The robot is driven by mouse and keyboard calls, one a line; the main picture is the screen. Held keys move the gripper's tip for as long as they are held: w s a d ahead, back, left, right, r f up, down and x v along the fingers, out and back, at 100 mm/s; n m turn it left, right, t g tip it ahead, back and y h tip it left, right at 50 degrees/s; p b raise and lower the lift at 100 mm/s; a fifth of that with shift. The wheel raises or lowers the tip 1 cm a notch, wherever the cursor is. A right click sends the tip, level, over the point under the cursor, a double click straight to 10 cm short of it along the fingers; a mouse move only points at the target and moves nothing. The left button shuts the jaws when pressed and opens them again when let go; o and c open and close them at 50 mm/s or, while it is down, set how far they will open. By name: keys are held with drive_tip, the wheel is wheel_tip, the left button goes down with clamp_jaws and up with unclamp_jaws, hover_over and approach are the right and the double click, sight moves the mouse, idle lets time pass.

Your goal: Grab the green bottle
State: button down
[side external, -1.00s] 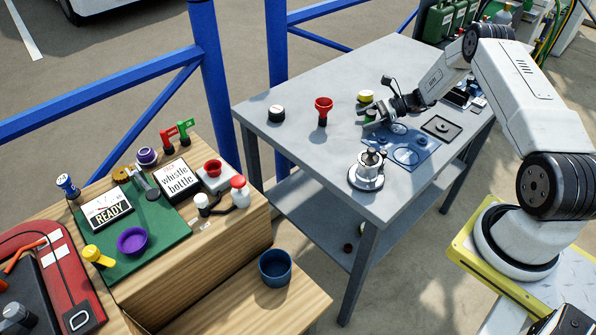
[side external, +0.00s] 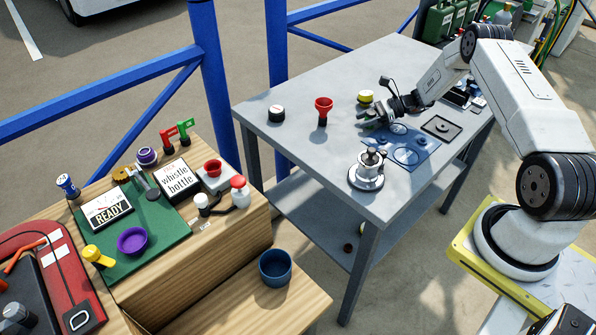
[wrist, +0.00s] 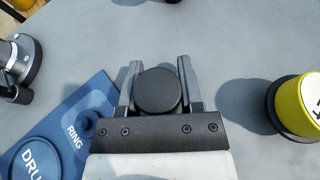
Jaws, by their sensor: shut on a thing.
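The green bottle shows in the wrist view as a dark round cap (wrist: 158,92) seen from above, between the two fingers. Its green body is hidden below the cap there. My gripper (wrist: 160,85) is shut on it, one finger on each side. In the side external view my gripper (side external: 370,118) is low over the grey table, at the far-left edge of the blue mat. The fingers cover most of the bottle there. I cannot tell whether its base touches the table.
A yellow round item (side external: 365,97) stands close beside my gripper. The blue mat (side external: 424,158) has printed circles. A silver winch (side external: 368,170), a red funnel-shaped item (side external: 322,108) and a black-and-white knob (side external: 276,114) stand on the grey table (side external: 300,140). The table's left part is mostly clear.

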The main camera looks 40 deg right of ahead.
drive_tip(key=shift+r, duration=0.2)
drive_tip(key=shift+r, duration=0.95)
drive_tip(key=s+a+r, duration=0.5)
drive_tip(key=s+r, duration=0.5)
drive_tip(key=s, duration=0.3)
drive_tip(key=shift+a+r, duration=0.15)
drive_tip(key=shift+r, duration=0.25)
drive_tip(key=shift+w, duration=0.1)
